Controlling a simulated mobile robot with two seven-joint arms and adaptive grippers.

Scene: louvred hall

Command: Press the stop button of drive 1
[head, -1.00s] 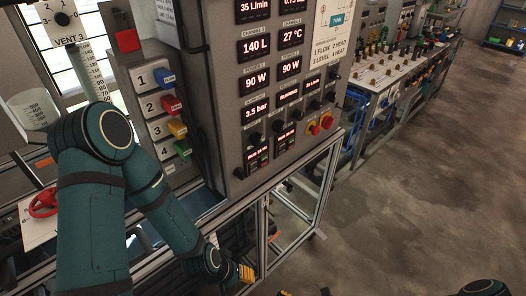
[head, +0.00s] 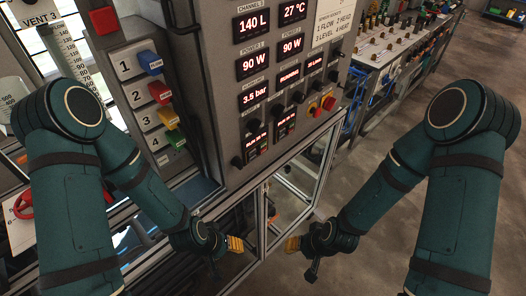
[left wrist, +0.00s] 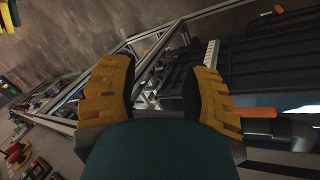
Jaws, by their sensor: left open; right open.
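The grey control panel (head: 225,105) fills the middle of the head view. Two small drive displays sit low on it, a left one (head: 257,144) and a right one (head: 286,123). Their labels and any stop buttons are too small to read, so I cannot tell which is drive 1. My left gripper (head: 237,244) is below the panel, apart from it, with its yellow fingers pointing right. It is open and empty in the left wrist view (left wrist: 158,75). My right gripper (head: 292,244) is open, also below the panel, pointing left toward the left one.
Red and yellow round buttons (head: 321,106) sit at the panel's lower right. Black knobs line the panel. Numbered coloured switches (head: 160,104) are at the left. A metal frame (head: 300,180) stands beneath the panel. Open floor (head: 350,270) lies to the right.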

